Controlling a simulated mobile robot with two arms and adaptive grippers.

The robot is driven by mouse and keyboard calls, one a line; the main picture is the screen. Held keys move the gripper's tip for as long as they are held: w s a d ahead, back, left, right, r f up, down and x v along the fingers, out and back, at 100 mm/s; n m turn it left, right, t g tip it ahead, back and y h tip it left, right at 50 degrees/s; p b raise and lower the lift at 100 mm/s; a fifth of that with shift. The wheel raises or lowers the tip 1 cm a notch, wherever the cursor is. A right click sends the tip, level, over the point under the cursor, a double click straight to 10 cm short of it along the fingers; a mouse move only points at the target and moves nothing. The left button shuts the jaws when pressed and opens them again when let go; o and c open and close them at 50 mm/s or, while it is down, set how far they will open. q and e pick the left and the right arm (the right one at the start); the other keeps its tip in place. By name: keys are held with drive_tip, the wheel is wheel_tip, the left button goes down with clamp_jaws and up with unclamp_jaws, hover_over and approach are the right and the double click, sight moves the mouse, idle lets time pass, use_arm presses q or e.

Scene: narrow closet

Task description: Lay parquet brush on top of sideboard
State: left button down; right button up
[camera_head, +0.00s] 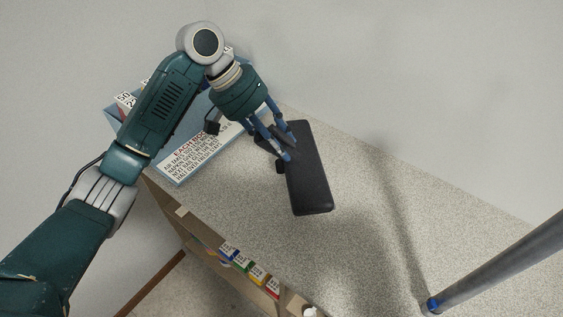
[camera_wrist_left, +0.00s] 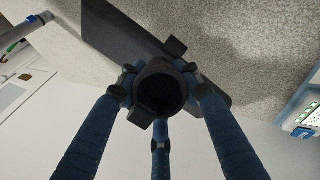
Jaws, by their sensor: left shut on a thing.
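The parquet brush (camera_head: 310,180) is a flat black rectangular head with a short dark neck. It is over the speckled top of the sideboard (camera_head: 235,195), near its middle. I cannot tell for certain whether it touches the top. My left gripper (camera_head: 284,140) comes down from the upper left, its blue fingers shut around the neck. In the left wrist view the fingers (camera_wrist_left: 160,88) close around the round black neck, and the brush head (camera_wrist_left: 115,32) extends beyond it, with a shadow on the surface. My right gripper is not in view.
A blue box with a printed text panel (camera_head: 190,155) stands on the sideboard to the left. A grey tube with a blue end (camera_head: 490,265) slants over the right side. Shelves below the front edge hold small coloured boxes (camera_head: 255,274). Bare top surrounds the brush's right side.

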sight(279, 165)
use_arm(q)
wheel_tip(279, 165, down, 3)
drive_tip(key=shift+f, duration=0.1)
wheel_tip(279, 165, down, 4)
drive_tip(key=shift+f+p, duration=0.1)
drive_tip(key=shift+p, duration=0.4)
drive_tip(key=c, duration=1.2)
unclamp_jaws()
drive_tip(key=shift+f, duration=0.1)
drive_tip(key=shift+o, duration=0.2)
drive_tip(key=b+v, duration=0.2)
drive_tip(key=v, duration=1)
drive_tip(key=shift+b, duration=0.35)
